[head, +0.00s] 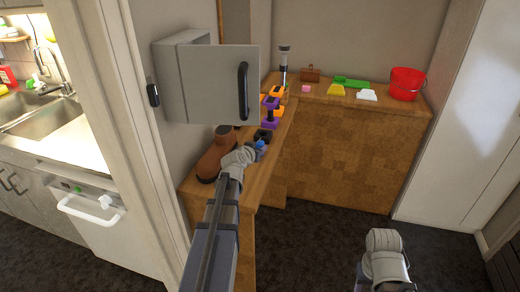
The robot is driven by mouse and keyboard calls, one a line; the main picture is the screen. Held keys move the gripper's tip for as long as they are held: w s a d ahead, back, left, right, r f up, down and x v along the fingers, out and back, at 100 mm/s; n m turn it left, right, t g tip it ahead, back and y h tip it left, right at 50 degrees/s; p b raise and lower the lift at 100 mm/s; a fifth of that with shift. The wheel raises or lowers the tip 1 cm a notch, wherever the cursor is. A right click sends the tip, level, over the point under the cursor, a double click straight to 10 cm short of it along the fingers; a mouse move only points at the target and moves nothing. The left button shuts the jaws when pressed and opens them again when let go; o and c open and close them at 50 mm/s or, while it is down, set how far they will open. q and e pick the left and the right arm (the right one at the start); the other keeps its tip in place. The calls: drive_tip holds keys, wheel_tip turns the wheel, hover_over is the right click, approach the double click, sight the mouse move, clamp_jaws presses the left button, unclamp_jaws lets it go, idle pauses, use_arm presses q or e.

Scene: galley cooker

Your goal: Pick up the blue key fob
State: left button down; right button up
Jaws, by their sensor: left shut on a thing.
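My left arm reaches up from the bottom to the wooden counter. My left gripper (262,139) is at the counter beside the brown boot, with its dark fingers shut on a small blue thing (260,146), which looks like the blue key fob. Most of the fob is hidden by the fingers and wrist, and I cannot tell whether it touches the counter. Part of my right arm shows at the lower right, but its gripper is not in view.
A brown boot (216,155) stands just left of the gripper. Purple and orange dumbbell-like things (270,110) stand behind it. A red bucket (405,84) and several small things stand on the back counter.

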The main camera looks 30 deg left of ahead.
sight(260, 144)
use_arm(q)
drive_tip(key=shift+r, duration=0.15)
drive_tip(key=shift+w+d+r+p, duration=0.1)
drive_tip(key=shift+d+r+p, duration=0.15)
drive_tip(key=shift+r+p, duration=0.5)
wheel_tip(260, 144, up, 5)
drive_tip(key=p, duration=0.5)
drive_tip(key=shift+r+p, duration=0.2)
drive_tip(key=shift+p, duration=0.15)
drive_tip(key=w+d, duration=0.2)
drive_tip(key=d, duration=0.7)
drive_tip(key=w+d, duration=0.2)
drive_tip(key=d, duration=0.8)
drive_tip(key=shift+w, duration=0.25)
